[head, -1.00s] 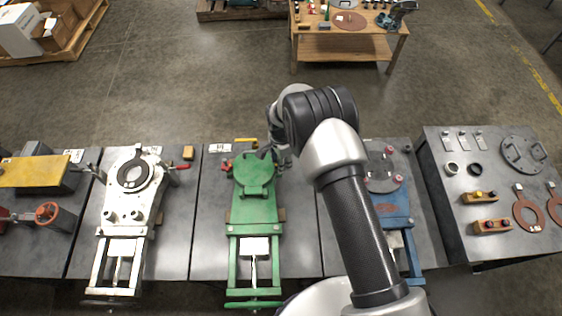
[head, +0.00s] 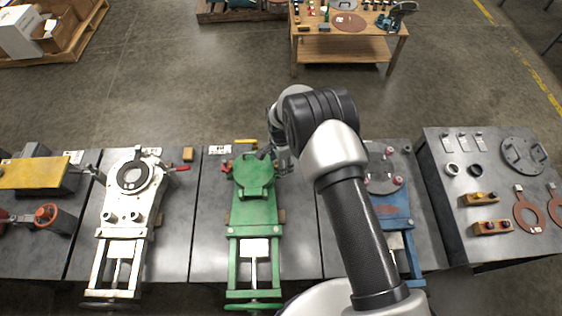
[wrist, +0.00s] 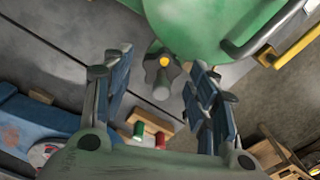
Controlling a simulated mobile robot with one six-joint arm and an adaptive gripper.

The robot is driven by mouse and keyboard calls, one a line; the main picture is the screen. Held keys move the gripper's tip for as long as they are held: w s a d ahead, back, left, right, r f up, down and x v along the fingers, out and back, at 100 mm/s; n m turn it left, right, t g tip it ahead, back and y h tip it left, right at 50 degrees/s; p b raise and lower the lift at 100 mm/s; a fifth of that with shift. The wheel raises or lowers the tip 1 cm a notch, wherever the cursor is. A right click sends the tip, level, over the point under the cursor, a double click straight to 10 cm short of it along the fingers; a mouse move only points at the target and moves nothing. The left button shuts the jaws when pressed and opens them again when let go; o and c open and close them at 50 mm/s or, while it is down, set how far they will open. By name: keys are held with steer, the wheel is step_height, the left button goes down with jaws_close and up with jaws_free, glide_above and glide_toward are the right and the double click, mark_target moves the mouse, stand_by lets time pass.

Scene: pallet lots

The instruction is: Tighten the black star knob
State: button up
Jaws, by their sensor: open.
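A dark, lobed knob with a yellow centre (wrist: 163,62), which looks like the black star knob, shows in the wrist view beside the green body. A grey rounded stub sticks out below it. The green valve (head: 254,178) stands on the middle bench in the head view; its round green part (wrist: 205,25) fills the top of the wrist view. My gripper (wrist: 158,88) is open, its two blue-grey fingers on either side of the knob and apart from it. In the head view my gripper (head: 283,168) is at the green valve's upper right, and the knob cannot be made out.
A blue valve (head: 391,208) stands right of the green one, partly behind my arm. A white valve (head: 127,190) stands to the left. A yellow handle (head: 246,141) lies behind the green valve. The right bench (head: 440,190) holds rings and small blocks.

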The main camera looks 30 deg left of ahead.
step_height(320, 180, up, 12)
steer(key=shift+r, duration=0.1)
stand_by(0.5)
